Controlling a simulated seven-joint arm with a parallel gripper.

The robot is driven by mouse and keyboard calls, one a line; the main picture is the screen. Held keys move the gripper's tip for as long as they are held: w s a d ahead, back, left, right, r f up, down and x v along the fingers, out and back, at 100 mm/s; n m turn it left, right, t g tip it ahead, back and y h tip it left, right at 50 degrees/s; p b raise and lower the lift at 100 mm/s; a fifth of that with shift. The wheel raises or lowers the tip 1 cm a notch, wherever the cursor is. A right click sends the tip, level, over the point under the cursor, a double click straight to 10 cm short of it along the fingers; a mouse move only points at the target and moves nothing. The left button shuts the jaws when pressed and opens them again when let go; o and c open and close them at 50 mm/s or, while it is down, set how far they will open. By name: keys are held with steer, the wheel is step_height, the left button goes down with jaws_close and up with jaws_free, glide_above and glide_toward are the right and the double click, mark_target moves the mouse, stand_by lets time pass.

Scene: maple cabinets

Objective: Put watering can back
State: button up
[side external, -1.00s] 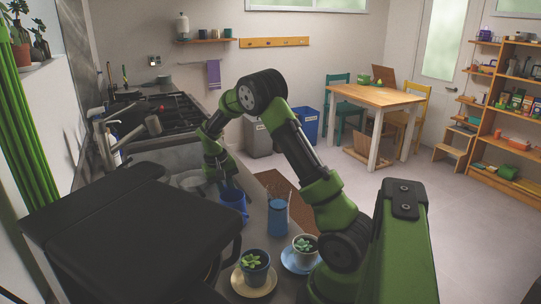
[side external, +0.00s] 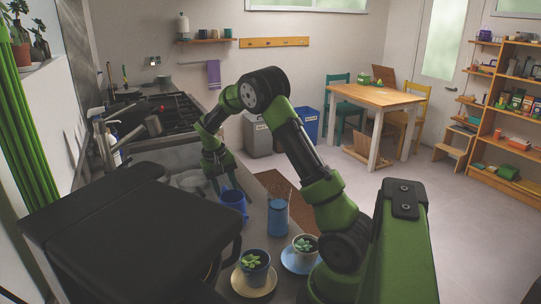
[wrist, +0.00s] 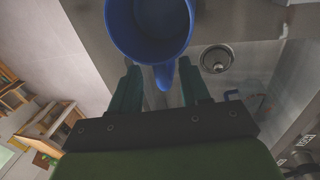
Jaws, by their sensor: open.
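A blue mug-like vessel (side external: 234,201) stands on the counter under my gripper (side external: 229,188). In the wrist view the same round blue vessel (wrist: 150,28) is seen from above, with its handle or spout between my open fingers (wrist: 159,75). The fingers do not visibly grip it. A taller blue can (side external: 278,217) with a thin upright part stands to its right and nearer the camera. I cannot tell for sure which of the two blue vessels is the watering can.
A dark potted succulent (side external: 254,268) on a yellow saucer and a white potted one (side external: 303,249) on a blue saucer stand in front. A large black cover or appliance (side external: 130,230) is at left. The stove (side external: 165,115) is behind. A sink drain (wrist: 215,59) lies near the vessel.

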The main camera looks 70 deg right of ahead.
steer(key=a+r+n+t, duration=0.1)
steer(key=a+r, duration=0.3)
steer(key=r, duration=0.3)
steer(key=a+r+t, duration=0.1)
steer(key=a+r, duration=0.3)
steer(key=r, duration=0.3)
steer(key=s+a+r+n+t+y, duration=0.1)
steer(key=s+a+n+t, duration=0.1)
steer(key=s+a, duration=0.5)
steer(key=s+a+r+n+t+y, duration=0.1)
steer(key=s+a+t, duration=0.3)
steer(key=a, duration=0.9)
steer(key=s+n+y, duration=0.1)
steer(key=s, duration=0.2)
steer(key=shift+s+a+r+t+y, duration=0.25)
steer(key=shift+a+r+t+y, duration=0.05)
steer(key=shift+a+r, duration=0.1)
